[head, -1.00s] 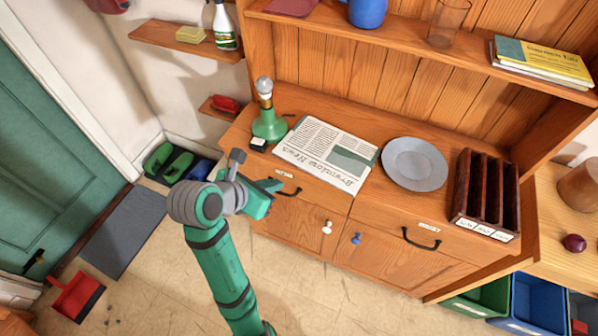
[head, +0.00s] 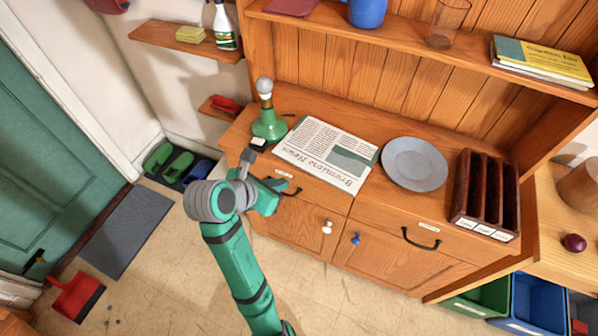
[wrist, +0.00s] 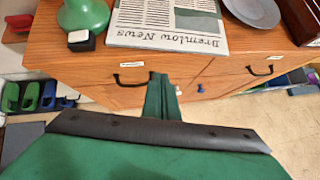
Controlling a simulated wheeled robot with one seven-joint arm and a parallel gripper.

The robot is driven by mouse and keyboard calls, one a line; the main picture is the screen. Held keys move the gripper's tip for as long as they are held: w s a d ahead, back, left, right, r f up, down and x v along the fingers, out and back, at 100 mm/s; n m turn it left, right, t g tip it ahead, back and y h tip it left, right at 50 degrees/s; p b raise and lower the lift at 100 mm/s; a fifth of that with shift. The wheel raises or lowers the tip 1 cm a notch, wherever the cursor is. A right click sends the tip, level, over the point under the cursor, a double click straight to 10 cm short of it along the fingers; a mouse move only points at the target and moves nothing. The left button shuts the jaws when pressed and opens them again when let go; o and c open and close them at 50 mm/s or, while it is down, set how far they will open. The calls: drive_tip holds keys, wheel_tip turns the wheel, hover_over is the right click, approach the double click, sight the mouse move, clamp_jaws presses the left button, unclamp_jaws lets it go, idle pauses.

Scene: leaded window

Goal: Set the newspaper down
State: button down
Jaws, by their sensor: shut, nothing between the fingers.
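The newspaper (head: 326,154) lies flat on the dresser's counter, between the green lamp and the grey plate. Its title, "Bremlow News", faces the front edge. In the wrist view the newspaper (wrist: 168,22) is at the top, beyond the fingers. My gripper (head: 277,190) is in front of the dresser, near the left drawer's handle, below and apart from the newspaper. In the wrist view my gripper (wrist: 162,95) has its fingers together and holds nothing.
The green lamp (head: 269,123) stands left of the newspaper, a small black-and-white box (wrist: 81,40) before it. A grey plate (head: 414,163) and a dark letter rack (head: 486,190) are to the right. A shelf (head: 420,50) overhangs the counter's back.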

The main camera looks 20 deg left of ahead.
drive_tip(key=f, duration=0.1)
approach(306, 172)
drive_tip(key=x, duration=0.5)
drive_tip(key=shift+a+f, duration=0.15)
drive_tip(key=shift+f, duration=0.05)
drive_tip(key=shift+w, duration=0.1)
